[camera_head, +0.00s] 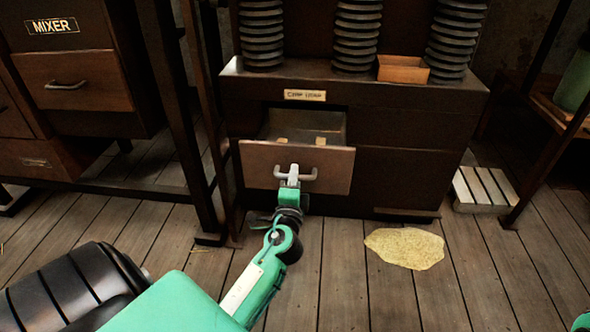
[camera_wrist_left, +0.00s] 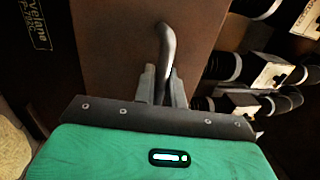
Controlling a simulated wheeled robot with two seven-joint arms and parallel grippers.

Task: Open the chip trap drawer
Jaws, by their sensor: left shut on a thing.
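The chip trap drawer (camera_head: 262,165) has a brown front and sits under a small label plate (camera_head: 305,95) in the dark press base. In the head view it stands partly pulled out, and its inside shows with a few small tan pieces at the bottom. Its pale bar handle (camera_head: 309,175) is on the front. My left gripper (camera_head: 293,176) is shut on this handle. In the left wrist view the two fingers (camera_wrist_left: 161,84) close on the curved handle (camera_wrist_left: 167,45) against the drawer front (camera_wrist_left: 115,45). My right gripper is not in view.
A cabinet marked MIXER (camera_head: 90,81) stands at the left, with dark frame legs beside the press. A small open wooden box (camera_head: 403,69) sits on the press base. A yellowish patch (camera_head: 405,247) and a slatted pale block (camera_head: 484,189) lie on the plank floor.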

